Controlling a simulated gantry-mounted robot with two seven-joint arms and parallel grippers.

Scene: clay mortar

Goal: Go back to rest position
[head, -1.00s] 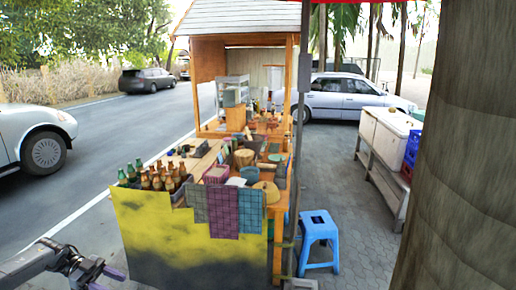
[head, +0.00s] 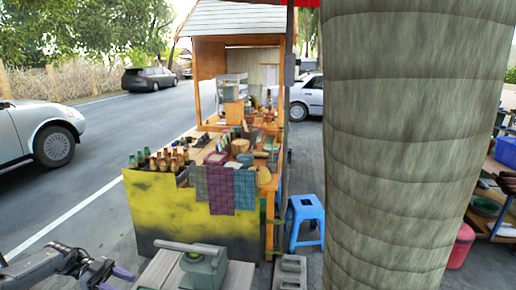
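My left gripper (head: 115,280) shows at the bottom left of the head view, with its two purple fingertips spread apart and nothing between them. It hangs over the pavement, left of a wooden table (head: 160,270) and apart from it. My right gripper is not in view. The task names no object. A clay mortar cannot be made out for certain among the small items on the stall.
A grey-green device with a long handle (head: 205,268) stands on the wooden table. Behind it is a stall with a yellow-black front (head: 190,222) and bottles (head: 160,160). A blue stool (head: 305,220), concrete block (head: 290,272) and thick trunk (head: 400,150) stand to the right.

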